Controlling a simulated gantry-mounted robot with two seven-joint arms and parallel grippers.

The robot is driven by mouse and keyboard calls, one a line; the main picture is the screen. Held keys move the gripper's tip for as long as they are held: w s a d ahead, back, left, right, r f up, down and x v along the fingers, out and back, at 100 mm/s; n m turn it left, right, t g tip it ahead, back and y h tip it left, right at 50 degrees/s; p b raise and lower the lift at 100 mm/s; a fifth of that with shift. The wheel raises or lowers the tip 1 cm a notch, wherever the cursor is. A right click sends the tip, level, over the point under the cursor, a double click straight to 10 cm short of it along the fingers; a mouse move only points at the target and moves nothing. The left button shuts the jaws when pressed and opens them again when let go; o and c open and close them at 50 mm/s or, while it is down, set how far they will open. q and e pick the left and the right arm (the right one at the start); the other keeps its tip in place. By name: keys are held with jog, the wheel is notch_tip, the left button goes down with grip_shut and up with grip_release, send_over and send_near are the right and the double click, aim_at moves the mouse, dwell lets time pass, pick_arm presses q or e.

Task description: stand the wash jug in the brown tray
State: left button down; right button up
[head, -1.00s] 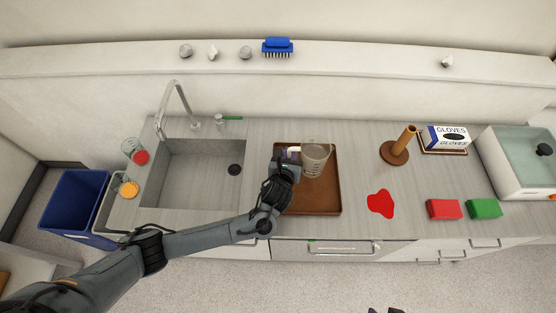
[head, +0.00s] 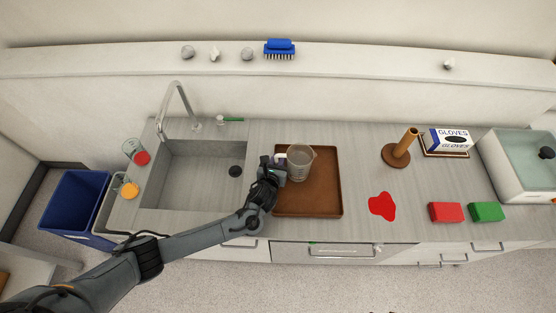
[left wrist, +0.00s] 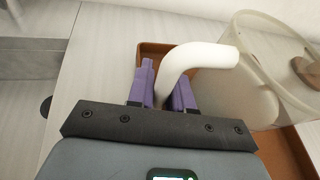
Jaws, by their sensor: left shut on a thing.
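The wash jug (head: 301,166) is a clear, greyish jug with a white handle. It looks upright over the back left part of the brown tray (head: 318,202). I cannot tell whether its base touches the tray floor. My left gripper (head: 279,162) is shut on the jug's handle from the left side. In the left wrist view the purple fingers (left wrist: 163,88) hold the white handle (left wrist: 200,57), with the jug's body (left wrist: 240,95) to the right and the tray edge (left wrist: 290,150) below it. My right gripper is not in view.
The sink (head: 195,178) with its tap (head: 178,105) lies left of the tray. A red patch (head: 382,206), a wooden post on a round base (head: 396,155), and red (head: 445,212) and green (head: 487,211) blocks are to the right. The tray's front and right are clear.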

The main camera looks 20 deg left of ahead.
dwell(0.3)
pick_arm(q)
jog(key=c, duration=1)
grip_release()
jog(key=shift+f, duration=0.1)
